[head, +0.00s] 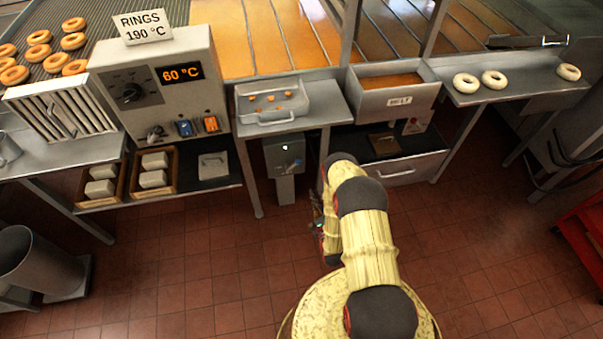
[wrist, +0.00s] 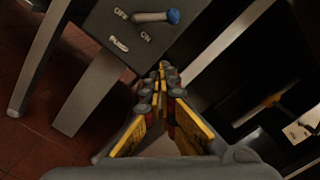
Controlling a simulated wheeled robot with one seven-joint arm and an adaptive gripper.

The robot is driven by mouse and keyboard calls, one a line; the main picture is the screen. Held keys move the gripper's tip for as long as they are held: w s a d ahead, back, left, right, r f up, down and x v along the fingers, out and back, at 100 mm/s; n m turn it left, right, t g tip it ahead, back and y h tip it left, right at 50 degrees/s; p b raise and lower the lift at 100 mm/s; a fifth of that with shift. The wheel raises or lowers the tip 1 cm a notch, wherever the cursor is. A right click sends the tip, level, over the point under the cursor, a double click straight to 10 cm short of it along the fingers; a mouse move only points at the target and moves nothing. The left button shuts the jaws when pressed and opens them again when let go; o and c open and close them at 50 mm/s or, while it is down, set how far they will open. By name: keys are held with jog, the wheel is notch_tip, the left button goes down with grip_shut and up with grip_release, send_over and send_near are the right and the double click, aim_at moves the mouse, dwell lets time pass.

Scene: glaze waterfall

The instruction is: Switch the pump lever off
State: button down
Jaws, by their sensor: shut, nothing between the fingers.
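The dark grey pump box (head: 284,153) stands on a post under the middle counter in the head view. My arm mostly hides the gripper in the head view.
A shallow tray (head: 304,112) rests on the counter above the box. A drawer unit (head: 402,170) stands right of it and a shelf with wooden trays (head: 126,182) left. Counter legs (head: 250,180) flank the box. The tiled floor in front is clear.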

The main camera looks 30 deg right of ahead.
jog(key=shift+w, duration=0.15)
jog(key=w+r+b, duration=0.3)
jog(key=w, duration=0.8)
jog(key=shift+w+r+b, duration=0.1)
jog(key=shift+r+b, duration=0.05)
jog(key=shift+b, duration=0.2)
jog(key=shift+n, duration=0.4)
